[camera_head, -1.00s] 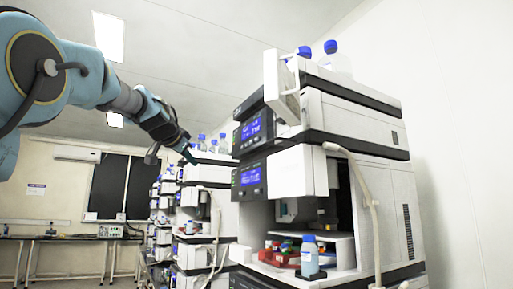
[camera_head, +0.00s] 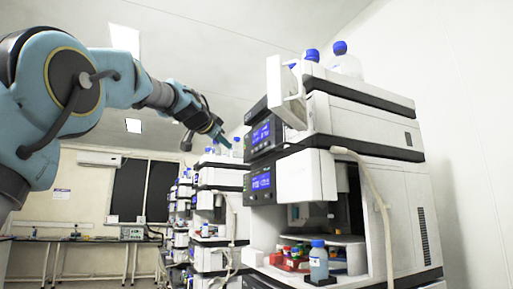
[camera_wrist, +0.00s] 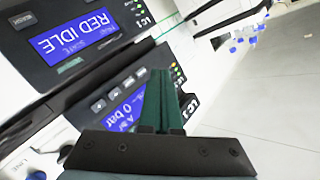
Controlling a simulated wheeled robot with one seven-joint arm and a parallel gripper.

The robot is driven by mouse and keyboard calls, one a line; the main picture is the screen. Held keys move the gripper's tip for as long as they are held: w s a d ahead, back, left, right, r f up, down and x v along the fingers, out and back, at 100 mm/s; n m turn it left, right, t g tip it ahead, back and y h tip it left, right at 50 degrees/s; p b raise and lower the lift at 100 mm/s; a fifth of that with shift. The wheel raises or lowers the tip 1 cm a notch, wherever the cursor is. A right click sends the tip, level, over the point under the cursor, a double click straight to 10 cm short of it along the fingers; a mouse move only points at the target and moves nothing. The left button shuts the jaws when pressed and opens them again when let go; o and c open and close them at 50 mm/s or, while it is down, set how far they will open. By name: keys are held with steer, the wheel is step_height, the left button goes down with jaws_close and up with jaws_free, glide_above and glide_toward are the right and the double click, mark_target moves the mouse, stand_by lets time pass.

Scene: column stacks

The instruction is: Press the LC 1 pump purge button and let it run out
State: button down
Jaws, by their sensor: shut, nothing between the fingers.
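The LC 1 stack (camera_head: 350,125) stands at the right in the head view. Its upper front panel (camera_head: 262,133) has a lit blue display. In the wrist view, turned over, this panel shows a display (camera_wrist: 122,108) reading about 0 bar and a row of small dark buttons (camera_wrist: 113,93). Their labels are too small to read, so I cannot tell which is purge. My gripper (camera_head: 226,143) is shut and empty, just left of the upper panel. Its green fingers (camera_wrist: 160,100) cover part of that panel in the wrist view; I cannot tell whether they touch it.
A second panel below (camera_head: 260,181) shows RED IDLE on its display (camera_wrist: 73,33). An open white door (camera_head: 285,90) juts out above the upper panel. A pale hose (camera_head: 380,205) hangs along the stack's right side. Blue-capped bottles (camera_head: 343,60) stand on top. More stacks (camera_head: 215,215) stand behind.

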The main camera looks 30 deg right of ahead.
steer(key=p, duration=0.6)
glide_toward(255, 151)
steer(key=shift+w+d+f, duration=0.1)
steer(key=shift+w+d, duration=0.75)
steer(key=shift+w, duration=0.25)
steer(key=shift+w+d+f, duration=0.1)
steer(key=shift+w+d, duration=0.7)
steer(key=shift+w, duration=0.25)
steer(key=shift+d+r, duration=0.1)
steer(key=shift+d, duration=0.1)
steer(key=shift+d, duration=0.2)
steer(key=shift+d+p, duration=0.45)
steer(key=shift+p, duration=0.15)
steer(key=shift+a, duration=0.1)
stand_by(0.3)
steer(key=shift+a+b, duration=0.3)
steer(key=shift+b, duration=0.3)
steer(key=shift+a+b, duration=0.4)
steer(key=shift+a, duration=0.05)
